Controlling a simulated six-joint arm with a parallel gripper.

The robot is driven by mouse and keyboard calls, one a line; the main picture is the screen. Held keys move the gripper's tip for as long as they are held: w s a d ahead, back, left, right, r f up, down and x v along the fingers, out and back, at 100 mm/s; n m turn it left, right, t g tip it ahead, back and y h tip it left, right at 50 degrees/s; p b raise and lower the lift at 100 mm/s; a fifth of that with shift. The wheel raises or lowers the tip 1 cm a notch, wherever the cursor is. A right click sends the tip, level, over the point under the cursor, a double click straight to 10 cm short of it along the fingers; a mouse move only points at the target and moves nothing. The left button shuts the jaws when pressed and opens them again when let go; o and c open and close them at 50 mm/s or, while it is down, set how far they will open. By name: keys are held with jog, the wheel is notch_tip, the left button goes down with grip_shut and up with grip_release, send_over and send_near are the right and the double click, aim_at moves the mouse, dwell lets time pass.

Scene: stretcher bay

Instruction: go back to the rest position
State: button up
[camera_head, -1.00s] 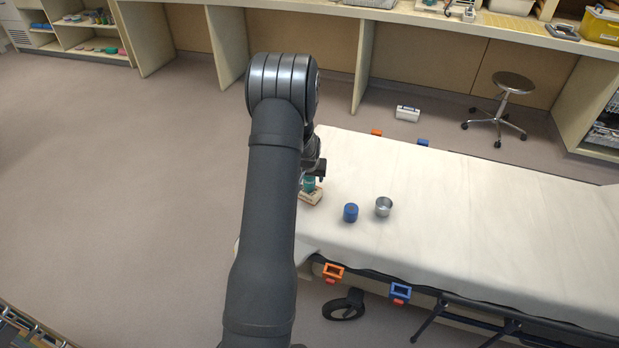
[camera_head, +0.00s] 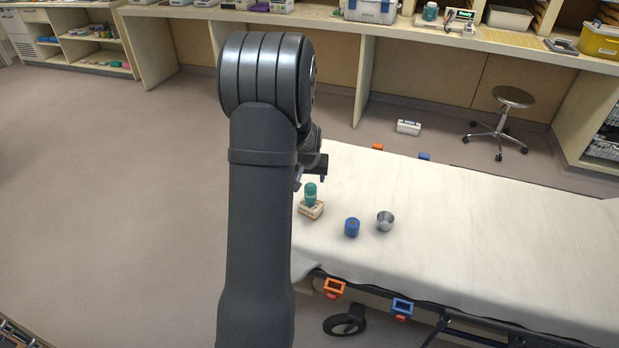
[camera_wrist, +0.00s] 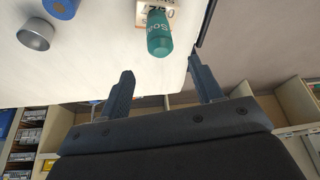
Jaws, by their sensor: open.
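My gripper (camera_wrist: 160,82) is open and empty in the wrist view, its two fingers apart. In the head view my gripper (camera_head: 312,178) shows partly at the arm's right side, above the near left end of the stretcher; my arm hides the rest.
A stool (camera_head: 505,120) and a long counter (camera_head: 420,35) are behind. The floor at left is clear.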

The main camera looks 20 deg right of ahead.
aim_at(311, 184)
jog(key=shift+f, duration=0.1)
jog(key=x, duration=1.1)
jog(key=shift+w+f, duration=0.1)
jog(key=shift+f, duration=0.25)
jog(key=shift+w+d+r, duration=0.15)
jog(key=shift+r, duration=1.4)
jog(key=shift+o, duration=0.2)
